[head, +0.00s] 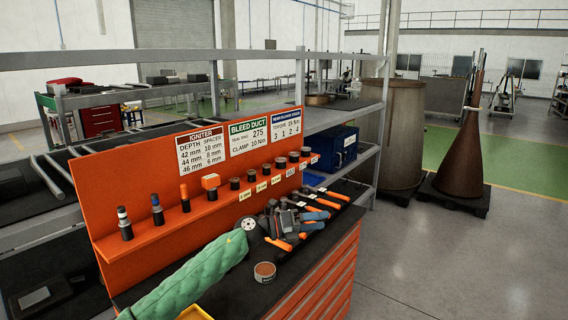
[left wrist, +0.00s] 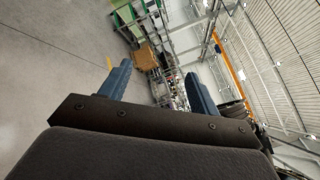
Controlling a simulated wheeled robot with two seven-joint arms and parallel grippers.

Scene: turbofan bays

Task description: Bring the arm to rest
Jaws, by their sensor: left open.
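My left gripper (left wrist: 158,70) shows in the left wrist view, with its two blue fingers spread apart and nothing between them. The view through it is tilted, with grey floor on the left and the ceiling on the right. The fingers touch nothing that I can see. I cannot make out my left arm or gripper clearly in the head view. My right gripper is in neither view.
In the head view, an orange tool board (head: 140,232) with several sockets stands behind a bench. A green padded piece (head: 190,275), a round tin (head: 264,272) and orange-handled tools (head: 290,222) lie on it. Clear floor (head: 450,260) is at right.

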